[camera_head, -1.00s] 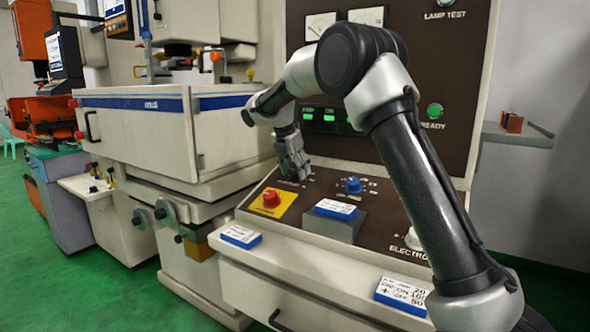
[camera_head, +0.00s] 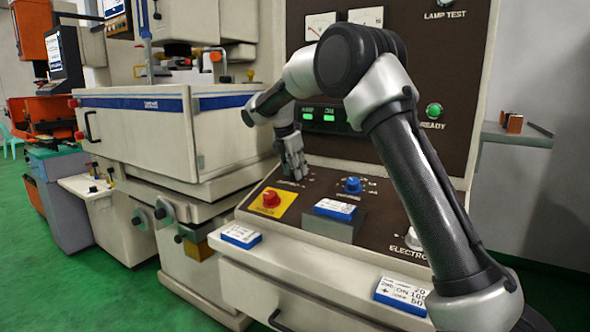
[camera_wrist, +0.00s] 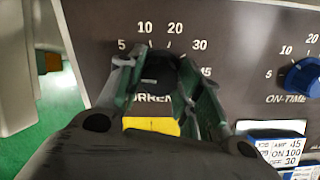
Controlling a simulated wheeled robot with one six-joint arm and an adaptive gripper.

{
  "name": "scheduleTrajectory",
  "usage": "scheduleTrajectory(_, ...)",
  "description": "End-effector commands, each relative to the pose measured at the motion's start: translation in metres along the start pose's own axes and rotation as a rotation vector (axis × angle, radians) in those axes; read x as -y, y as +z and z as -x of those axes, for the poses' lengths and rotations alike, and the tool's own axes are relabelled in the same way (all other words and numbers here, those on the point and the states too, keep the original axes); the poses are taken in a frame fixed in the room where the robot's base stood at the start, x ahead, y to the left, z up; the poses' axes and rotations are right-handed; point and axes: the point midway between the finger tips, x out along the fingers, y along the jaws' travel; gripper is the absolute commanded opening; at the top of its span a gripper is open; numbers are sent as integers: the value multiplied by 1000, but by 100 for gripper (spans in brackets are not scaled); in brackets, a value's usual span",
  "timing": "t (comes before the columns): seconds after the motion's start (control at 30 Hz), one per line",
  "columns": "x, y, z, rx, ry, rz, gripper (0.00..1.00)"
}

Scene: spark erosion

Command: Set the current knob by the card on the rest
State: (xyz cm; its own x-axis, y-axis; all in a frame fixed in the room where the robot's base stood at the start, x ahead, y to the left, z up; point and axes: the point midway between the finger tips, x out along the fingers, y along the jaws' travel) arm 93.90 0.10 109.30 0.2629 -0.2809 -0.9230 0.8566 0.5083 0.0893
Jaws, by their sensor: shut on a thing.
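The current knob (camera_wrist: 158,68) is dark and round, on the sloping dark panel, with a scale of 5, 10, 20, 30 and 45 around it. My gripper (camera_wrist: 160,72) is shut on this knob, one finger on each side; it also shows in the head view (camera_head: 292,172). The fingers hide part of the knob and of its "CURRENT" label, and I cannot tell where its pointer stands. The card (camera_wrist: 282,150) on the rest (camera_head: 330,228) is white and blue and reads AMP 45, ON 100, OFF 30. The same card shows in the head view (camera_head: 335,209).
A blue on-time knob (camera_wrist: 304,76) sits right of my gripper. A red button on a yellow plate (camera_head: 271,199) is close below it. Other cards lie on the ledge, one at left (camera_head: 241,236) and one at right (camera_head: 404,290).

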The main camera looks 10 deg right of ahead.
Motion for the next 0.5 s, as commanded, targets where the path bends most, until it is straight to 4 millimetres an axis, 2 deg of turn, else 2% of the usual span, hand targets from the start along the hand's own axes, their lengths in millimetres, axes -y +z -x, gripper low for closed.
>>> scheduleTrajectory(0.5,0,0,0,0,-21,-455,11)
